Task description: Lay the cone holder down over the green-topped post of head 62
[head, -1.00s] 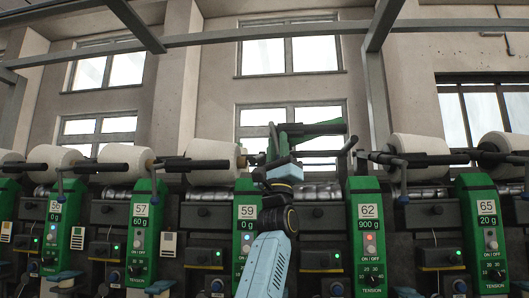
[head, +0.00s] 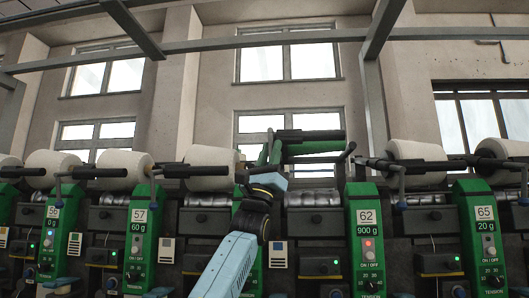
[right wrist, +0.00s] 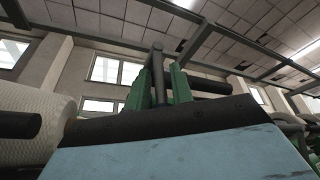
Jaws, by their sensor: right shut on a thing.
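The post of head 62 (head: 364,215) is green with a "62 / 900 g" label, right of centre in the head view. The cone holder's dark cylinder (head: 315,135) is up and left of it, with a green bar just under it, clear of the green top. My right gripper (head: 268,158) comes up from below on a light blue arm. In the right wrist view its two green fingers (right wrist: 157,88) are shut on the cone holder's dark grey bar (right wrist: 158,68). The bar's lower end is hidden behind the gripper body.
White yarn cones (head: 208,168) on dark spindles stand left of my arm, and another cone (head: 417,163) stands right of head 62. A metallic drum (head: 312,198) lies below the holder. Neighbouring green head 65 (head: 484,225) is at the right. Overhead grey beams cross the view.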

